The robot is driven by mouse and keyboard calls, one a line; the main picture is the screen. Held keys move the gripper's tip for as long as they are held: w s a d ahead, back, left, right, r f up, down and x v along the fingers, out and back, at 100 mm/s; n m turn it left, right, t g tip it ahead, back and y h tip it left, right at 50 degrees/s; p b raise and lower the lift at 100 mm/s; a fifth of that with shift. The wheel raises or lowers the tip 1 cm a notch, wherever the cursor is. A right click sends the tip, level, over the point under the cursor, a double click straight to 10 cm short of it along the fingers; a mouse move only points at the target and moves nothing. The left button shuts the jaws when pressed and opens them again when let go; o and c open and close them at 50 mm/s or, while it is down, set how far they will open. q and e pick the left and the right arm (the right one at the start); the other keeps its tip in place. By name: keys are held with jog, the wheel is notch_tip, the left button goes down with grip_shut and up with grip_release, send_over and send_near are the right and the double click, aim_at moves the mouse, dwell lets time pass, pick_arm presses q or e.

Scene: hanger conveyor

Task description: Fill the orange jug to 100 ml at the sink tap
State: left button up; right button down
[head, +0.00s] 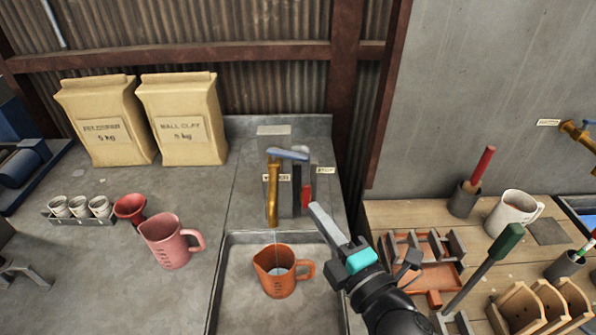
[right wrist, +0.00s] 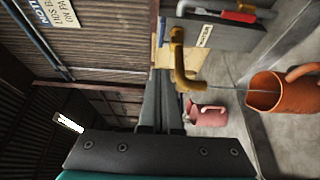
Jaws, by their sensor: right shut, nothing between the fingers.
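The orange jug (head: 275,279) stands upright in the sink (head: 240,312), right under the brass tap (head: 272,206). A thin stream of water (head: 275,238) runs from the spout into the jug; it also shows in the right wrist view (right wrist: 228,88). I cannot read the water level against the marks. The tap's blue-grey lever (head: 287,153) is on top of the tap. My right gripper (head: 317,211) is shut and empty, to the right of the tap and above the jug, apart from both. My left gripper is out of view.
A pink jug (head: 168,243), a red funnel (head: 130,207) and small cups (head: 80,206) stand on the left counter. Clay bags (head: 180,120) stand behind. The wooden bench at right holds a crowded tray (head: 430,275) and a mug (head: 512,213).

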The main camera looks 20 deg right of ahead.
aim_at(309, 158)
jog(key=w+p, duration=0.2)
jog(key=w, duration=0.9)
jog(key=shift+w+d, duration=0.1)
jog(key=shift+w, duration=0.2)
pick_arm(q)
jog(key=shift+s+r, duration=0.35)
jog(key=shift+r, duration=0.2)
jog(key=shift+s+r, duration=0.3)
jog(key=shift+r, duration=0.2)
pick_arm(e)
jog(key=shift+w+d, duration=0.35)
jog(key=shift+w, duration=0.05)
jog(key=shift+w+d+p, duration=0.25)
jog(key=shift+w+d, duration=0.25)
jog(key=shift+d, duration=0.15)
jog(key=shift+w+d+p, duration=0.2)
jog(key=shift+w+d, duration=0.25)
jog(key=shift+d, duration=0.2)
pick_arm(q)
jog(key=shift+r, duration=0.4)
pick_arm(e)
jog(key=shift+r, duration=0.1)
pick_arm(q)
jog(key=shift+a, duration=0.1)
